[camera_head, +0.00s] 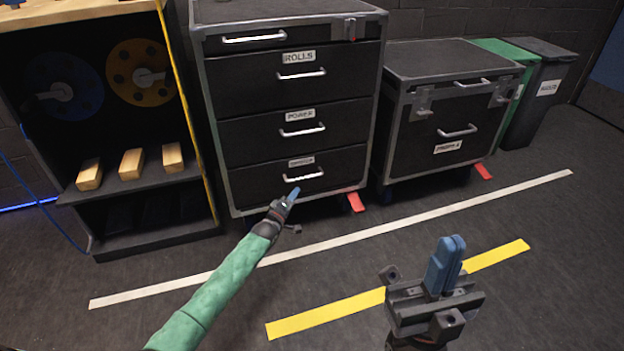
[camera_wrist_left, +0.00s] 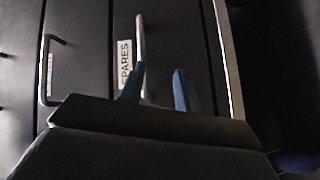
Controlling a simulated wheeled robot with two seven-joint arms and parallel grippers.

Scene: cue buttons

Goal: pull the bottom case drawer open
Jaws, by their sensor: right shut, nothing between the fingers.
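The bottom drawer (camera_head: 265,181) of the tall black case is closed. Its silver bar handle (camera_head: 303,174) sits below a small label. The left wrist view shows that handle (camera_wrist_left: 141,40) beside a label reading SPARES (camera_wrist_left: 124,62). My left gripper (camera_head: 292,194) is just below and in front of the handle. Its blue fingers (camera_wrist_left: 158,88) are apart. The handle lines up with the left-hand finger in that view; I cannot tell whether they touch. My right gripper (camera_head: 446,264) is shut and empty, in the foreground over the floor, away from the case.
More closed drawers, labelled ROLLS (camera_head: 299,57) and POWER (camera_head: 300,115), are above. A lower black case (camera_head: 440,60) stands to the right. A shelf (camera_head: 130,184) with wooden blocks is to the left. Red wedges (camera_head: 356,201) jut out at floor level. The floor in front is clear.

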